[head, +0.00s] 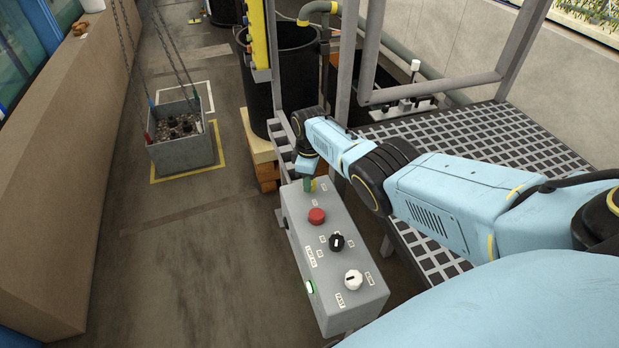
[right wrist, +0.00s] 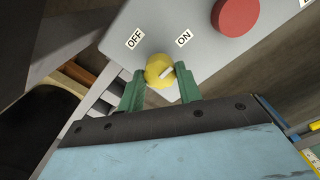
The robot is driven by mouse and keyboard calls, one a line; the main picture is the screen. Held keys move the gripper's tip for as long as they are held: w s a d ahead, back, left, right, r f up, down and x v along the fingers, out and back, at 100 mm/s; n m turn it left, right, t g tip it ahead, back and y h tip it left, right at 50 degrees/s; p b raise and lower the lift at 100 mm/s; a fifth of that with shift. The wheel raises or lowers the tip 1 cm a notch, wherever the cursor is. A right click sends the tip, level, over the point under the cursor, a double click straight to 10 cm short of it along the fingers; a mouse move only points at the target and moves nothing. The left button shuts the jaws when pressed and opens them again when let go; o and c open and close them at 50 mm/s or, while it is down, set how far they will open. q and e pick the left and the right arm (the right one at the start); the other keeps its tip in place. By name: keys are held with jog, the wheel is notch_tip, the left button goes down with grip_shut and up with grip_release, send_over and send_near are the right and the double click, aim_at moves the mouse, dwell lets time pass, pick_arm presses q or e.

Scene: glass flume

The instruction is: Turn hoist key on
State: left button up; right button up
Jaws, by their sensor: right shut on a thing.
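The hoist key is a round yellow knob (right wrist: 159,70) on the grey control box (head: 335,245), at the box's far end. My right gripper (head: 309,185) is on it; in the right wrist view its green fingers (right wrist: 160,85) are shut on the knob's two sides. In the head view the gripper mostly hides the knob. My left gripper is not in view.
Beside the key is a red button (head: 317,216), then a black knob (head: 337,242) and a white knob (head: 353,280). A grated platform (head: 480,150) lies right; a grey bin (head: 182,150) on chains stands left.

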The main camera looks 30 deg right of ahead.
dwell(0.3)
jog(key=o, duration=1)
jog(key=shift+r+p, duration=0.35)
jog(key=shift+r, duration=0.15)
jog(key=shift+r+p, duration=1.7)
jog(key=shift+r, duration=4.5)
jog(key=shift+w, duration=0.1)
